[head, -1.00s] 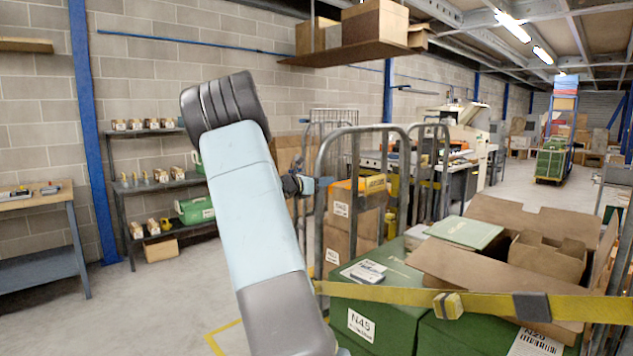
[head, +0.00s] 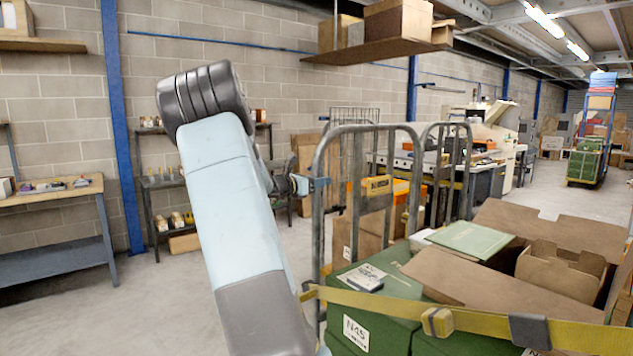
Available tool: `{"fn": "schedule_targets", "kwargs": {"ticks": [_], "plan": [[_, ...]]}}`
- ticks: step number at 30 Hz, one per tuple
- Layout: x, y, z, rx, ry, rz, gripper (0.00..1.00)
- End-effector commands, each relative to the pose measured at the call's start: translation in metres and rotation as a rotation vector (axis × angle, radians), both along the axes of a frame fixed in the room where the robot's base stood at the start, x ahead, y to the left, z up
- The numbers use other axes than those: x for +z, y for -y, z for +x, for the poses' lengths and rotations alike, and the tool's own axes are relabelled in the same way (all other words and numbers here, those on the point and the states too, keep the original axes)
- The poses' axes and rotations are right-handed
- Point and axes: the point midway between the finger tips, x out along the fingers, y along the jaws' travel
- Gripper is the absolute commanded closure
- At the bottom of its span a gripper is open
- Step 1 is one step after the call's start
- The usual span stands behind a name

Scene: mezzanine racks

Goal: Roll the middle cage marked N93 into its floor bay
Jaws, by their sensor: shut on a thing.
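A grey tubular roll cage (head: 318,215) stands close in front of me. It carries green boxes (head: 340,325) and open cardboard cartons, with a yellow strap across them. No N93 mark is legible. My gripper (head: 318,184), partly hidden behind my own arm, is shut on the cage's left upright at mid-height. No floor bay is visible now.
A workbench (head: 60,190) and shelving (head: 160,182) line the wall at left, with a blue post (head: 120,130) between. Machinery (head: 480,130) and a tall loaded cage (head: 590,130) stand farther back. Open floor (head: 180,300) lies to the left.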

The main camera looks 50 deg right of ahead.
Motion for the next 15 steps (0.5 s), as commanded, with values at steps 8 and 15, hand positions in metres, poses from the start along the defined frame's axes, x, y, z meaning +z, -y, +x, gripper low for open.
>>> {"fn": "schedule_targets", "kwargs": {"ticks": [8, 15], "plan": [[0.0015, -0.0005, 0.0001, 0.001, 0.002, -0.002, 1.00], [0.0014, 0.0010, -0.0018, -0.003, 0.001, -0.002, 0.47]]}}
